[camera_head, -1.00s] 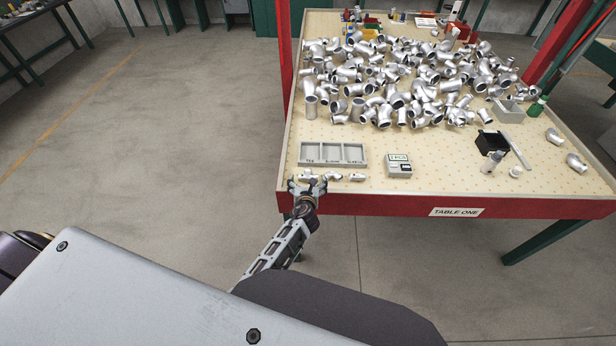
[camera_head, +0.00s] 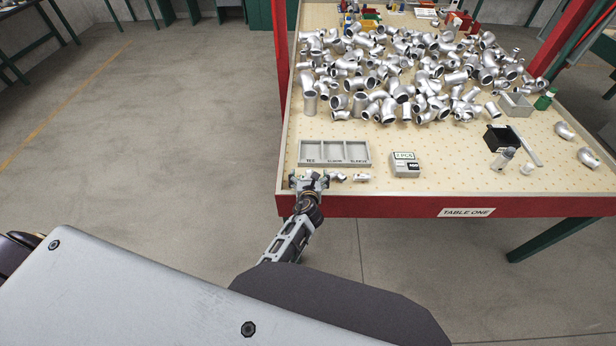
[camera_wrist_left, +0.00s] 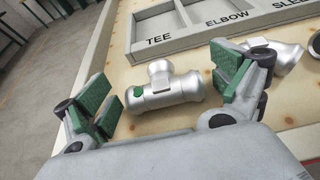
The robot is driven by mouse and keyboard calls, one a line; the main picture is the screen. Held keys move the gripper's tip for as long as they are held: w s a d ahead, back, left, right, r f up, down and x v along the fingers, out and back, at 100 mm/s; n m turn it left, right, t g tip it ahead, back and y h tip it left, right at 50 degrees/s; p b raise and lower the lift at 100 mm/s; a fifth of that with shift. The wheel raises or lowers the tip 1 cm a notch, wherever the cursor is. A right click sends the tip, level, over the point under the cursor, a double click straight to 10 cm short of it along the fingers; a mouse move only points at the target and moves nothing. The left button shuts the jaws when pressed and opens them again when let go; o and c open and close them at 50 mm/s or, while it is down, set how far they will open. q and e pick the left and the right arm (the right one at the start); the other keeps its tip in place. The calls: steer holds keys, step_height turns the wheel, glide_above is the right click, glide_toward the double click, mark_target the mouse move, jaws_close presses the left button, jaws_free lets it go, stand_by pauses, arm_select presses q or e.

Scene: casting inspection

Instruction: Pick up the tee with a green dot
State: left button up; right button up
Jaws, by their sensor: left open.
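The tee (camera_wrist_left: 165,88), a silver T-shaped fitting with a green dot on its side, lies on the table in the left wrist view. Its short branch points toward the tray. My left gripper (camera_wrist_left: 165,100) is open, with a green-padded finger on either side of the tee; I cannot tell whether either touches it. In the head view my left gripper (camera_head: 310,180) is at the table's front edge and hides most of the tee. My right gripper is not in view.
A grey tray (camera_head: 334,164) labelled TEE, ELBOW and SLEEVE lies just beyond. Other small fittings (camera_head: 361,178) lie right of the gripper. A counter box (camera_head: 405,170) stands further right. A large pile of silver fittings (camera_head: 400,80) covers the table's middle.

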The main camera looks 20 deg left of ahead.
arm_select(q)
steer(key=shift+s+r, duration=0.1)
steer(key=c, duration=1.3)
